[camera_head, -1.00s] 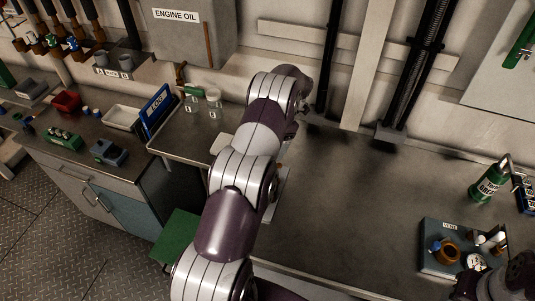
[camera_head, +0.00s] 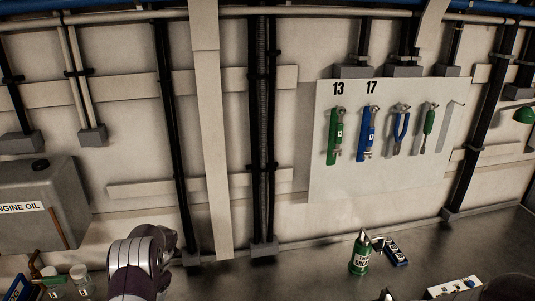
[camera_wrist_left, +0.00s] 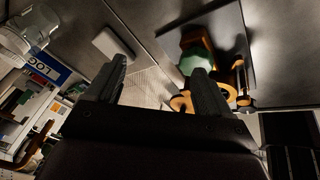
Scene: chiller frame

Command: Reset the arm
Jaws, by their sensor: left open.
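My left arm (camera_head: 140,262) comes in at the bottom left of the head view, and its gripper is hidden there. In the left wrist view my left gripper (camera_wrist_left: 158,78) is open, with its two dark fingers wide apart and nothing between them. Beyond the right finger, an orange and green object (camera_wrist_left: 196,58) lies on a dark square plate (camera_wrist_left: 233,30); the finger partly covers it, and I cannot tell what it is. My right gripper is not in view.
A tool board (camera_head: 385,150) hangs on the wall above the bench. A green bottle (camera_head: 360,252) and a blue item (camera_head: 397,252) stand on the bench. The engine oil tank (camera_head: 45,205) is at the left. The wrist view shows a white block (camera_wrist_left: 113,44) and a LOG binder (camera_wrist_left: 48,66).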

